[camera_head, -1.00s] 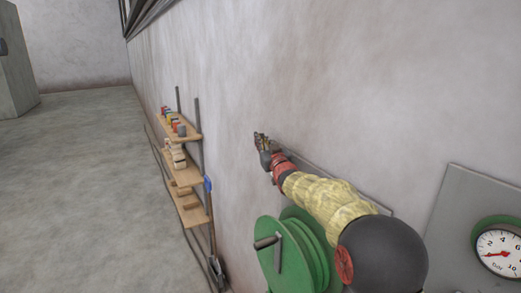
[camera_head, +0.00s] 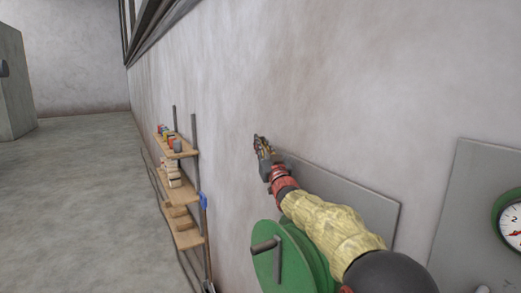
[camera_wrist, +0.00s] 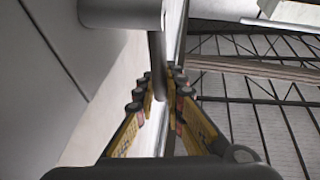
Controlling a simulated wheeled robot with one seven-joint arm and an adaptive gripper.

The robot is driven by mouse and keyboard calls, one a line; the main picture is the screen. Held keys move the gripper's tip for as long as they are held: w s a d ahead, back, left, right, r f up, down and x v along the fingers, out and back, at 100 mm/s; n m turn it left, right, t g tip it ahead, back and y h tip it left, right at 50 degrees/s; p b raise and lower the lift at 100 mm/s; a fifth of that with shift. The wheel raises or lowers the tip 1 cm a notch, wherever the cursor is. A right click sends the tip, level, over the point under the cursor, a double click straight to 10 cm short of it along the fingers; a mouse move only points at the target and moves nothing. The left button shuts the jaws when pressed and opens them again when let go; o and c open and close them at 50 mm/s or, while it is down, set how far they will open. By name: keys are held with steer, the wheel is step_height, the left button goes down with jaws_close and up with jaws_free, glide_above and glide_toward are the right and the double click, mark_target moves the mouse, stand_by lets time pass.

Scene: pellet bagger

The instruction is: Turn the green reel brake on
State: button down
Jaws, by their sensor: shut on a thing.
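The green reel (camera_head: 284,263) with a dark crank handle (camera_head: 266,244) stands at the wall, low in the head view and partly hidden by my arm. My gripper (camera_head: 261,145) is up and beyond the reel, close to the wall. In the wrist view my gripper (camera_wrist: 161,90) has its yellow fingers closed around the lower end of a grey rod (camera_wrist: 157,52). The rod hangs from a pale grey block (camera_wrist: 121,14) at the top of that view. The rod cannot be made out in the head view. No label shows the brake's setting.
A grey wall plate (camera_head: 365,203) lies behind my forearm. A panel with a round dial gauge (camera_head: 512,228) is at the right edge. A wooden shelf rack (camera_head: 183,236) with small items stands on the left. The floor (camera_head: 80,210) is clear.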

steer(key=c, duration=1.9)
jaws_free()
steer(key=shift+s+d+f, duration=0.25)
steer(key=shift+s+f, duration=0.05)
steer(key=shift+s, duration=0.3)
steer(key=s+d, duration=0.1)
steer(key=s, duration=0.2)
steer(key=s+d, duration=0.2)
steer(key=s, duration=0.2)
steer(key=s+d, duration=0.1)
steer(key=s, duration=0.3)
steer(key=shift+d, duration=0.35)
steer(key=shift+w, duration=0.1)
steer(key=shift+c, duration=0.3)
